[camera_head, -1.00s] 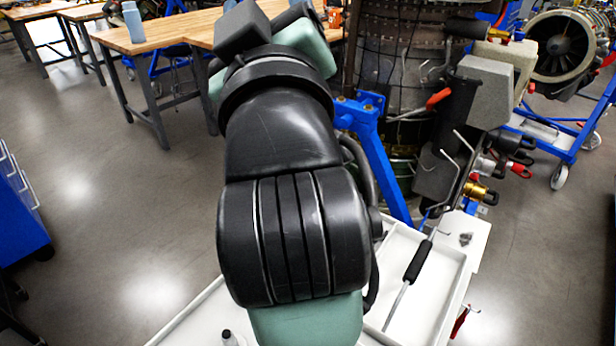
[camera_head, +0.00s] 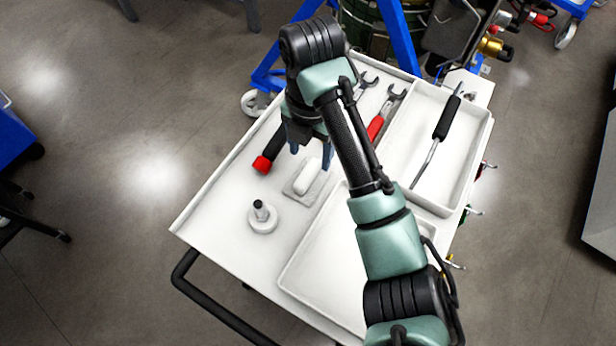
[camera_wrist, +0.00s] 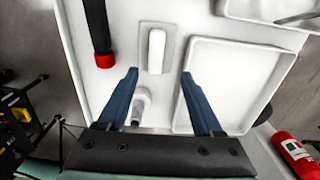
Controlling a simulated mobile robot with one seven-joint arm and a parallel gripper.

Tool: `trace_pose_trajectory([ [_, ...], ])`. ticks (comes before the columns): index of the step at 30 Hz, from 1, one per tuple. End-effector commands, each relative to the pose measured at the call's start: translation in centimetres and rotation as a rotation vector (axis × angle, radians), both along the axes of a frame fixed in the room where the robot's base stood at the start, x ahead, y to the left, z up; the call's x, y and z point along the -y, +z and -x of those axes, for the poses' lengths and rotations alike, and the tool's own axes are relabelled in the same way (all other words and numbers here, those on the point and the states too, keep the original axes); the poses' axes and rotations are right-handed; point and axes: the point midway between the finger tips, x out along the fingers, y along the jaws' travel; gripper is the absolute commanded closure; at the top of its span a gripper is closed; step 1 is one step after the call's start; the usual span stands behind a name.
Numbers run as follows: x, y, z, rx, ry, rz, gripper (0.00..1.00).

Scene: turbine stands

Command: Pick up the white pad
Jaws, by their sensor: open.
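The white pad (camera_head: 303,177) is a rounded white block on a flat grey plate, lying on the white cart top (camera_head: 215,200). In the wrist view, the white pad (camera_wrist: 156,50) lies upper centre, just beyond the fingertips and roughly between their lines. My gripper (camera_head: 309,158) points down over the cart near the pad's far end in the head view. In the wrist view, my gripper (camera_wrist: 159,73) has two blue fingers spread wide with nothing between the tips. I cannot tell its exact height above the pad.
A black tool with a red end (camera_head: 262,164) lies left of the pad, and a round-based grey piece (camera_head: 262,222) stands nearer. An empty white tray (camera_head: 300,282) is close by. A second tray (camera_head: 430,196) holds a black-handled tool.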

Motion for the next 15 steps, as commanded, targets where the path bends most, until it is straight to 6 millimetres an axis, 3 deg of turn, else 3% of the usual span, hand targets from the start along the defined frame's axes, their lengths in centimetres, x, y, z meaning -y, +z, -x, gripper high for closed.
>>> trace_pose_trajectory([
  [1,-0.2,-1.8,0.0,-0.001,0.000,-0.003,0.32],
  [3,-0.1,-2.9,0.0,0.000,0.000,-0.002,0.32],
  [15,-0.4,-6.2,0.0,0.000,-0.003,0.000,0.32],
])
